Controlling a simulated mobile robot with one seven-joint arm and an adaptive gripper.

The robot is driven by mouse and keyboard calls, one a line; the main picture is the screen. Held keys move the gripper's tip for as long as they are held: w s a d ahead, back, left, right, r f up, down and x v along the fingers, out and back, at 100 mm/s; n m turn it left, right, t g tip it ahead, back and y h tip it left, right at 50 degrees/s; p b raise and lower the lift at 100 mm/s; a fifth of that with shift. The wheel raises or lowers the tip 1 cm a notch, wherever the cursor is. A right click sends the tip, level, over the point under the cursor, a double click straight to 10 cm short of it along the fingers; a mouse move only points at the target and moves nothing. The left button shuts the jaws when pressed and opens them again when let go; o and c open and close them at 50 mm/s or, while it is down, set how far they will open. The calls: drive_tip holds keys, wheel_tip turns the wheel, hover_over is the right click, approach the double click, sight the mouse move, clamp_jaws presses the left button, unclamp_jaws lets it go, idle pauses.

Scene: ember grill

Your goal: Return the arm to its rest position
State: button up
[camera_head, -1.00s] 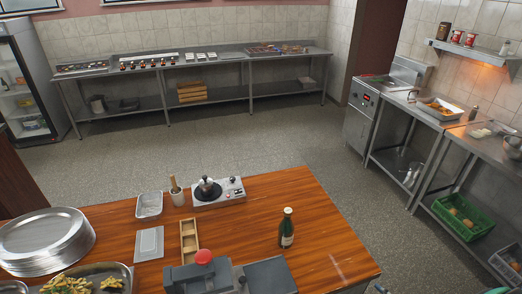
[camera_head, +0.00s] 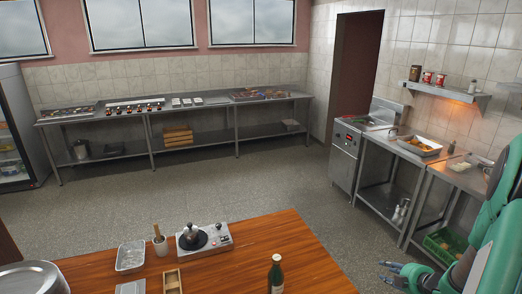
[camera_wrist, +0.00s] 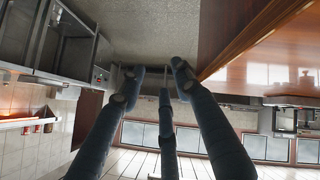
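My green arm comes into the head view from the right edge. My gripper (camera_head: 402,276), with blue-grey fingers, is low at the right, just past the right edge of the wooden counter (camera_head: 318,268). In the wrist view my gripper (camera_wrist: 157,78) shows its fingers spread apart with nothing between them, so it is open and empty. The wrist view appears upside down, with the floor at the top and the windows at the bottom.
On the counter are a green bottle (camera_head: 276,275), a small hot plate with a pot (camera_head: 203,237), a metal container (camera_head: 130,256) and a wooden box (camera_head: 172,281). Steel tables line the right wall, with a green crate (camera_head: 440,247) below. The floor (camera_head: 270,175) between is clear.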

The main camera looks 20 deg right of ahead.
drive_tip(key=w+a+r+m+g+h, duration=0.1)
drive_tip(key=w+a+r, duration=0.15)
drive_tip(key=r, duration=0.35)
drive_tip(key=w+a+r+m+h, duration=0.1)
drive_tip(key=w+r+h, duration=0.1)
drive_tip(key=w+r, duration=0.3)
drive_tip(key=s+a+r+m+g+b, duration=0.1)
drive_tip(key=a+r+m, duration=0.2)
drive_tip(key=a+r, duration=0.9)
drive_tip(key=s+a+r+m+y, duration=0.1)
drive_tip(key=s+a, duration=0.5)
drive_tip(key=a, duration=0.4)
drive_tip(key=s+a+r+m+g+y+b, duration=0.1)
drive_tip(key=s+a+r+y, duration=0.1)
drive_tip(key=s+a, duration=0.4)
drive_tip(key=s+a+r+m+g+y, duration=0.1)
drive_tip(key=s+a, duration=0.6)
drive_tip(key=a, duration=0.8)
drive_tip(key=shift+r+y, duration=0.4)
drive_tip(key=shift+r, duration=0.35)
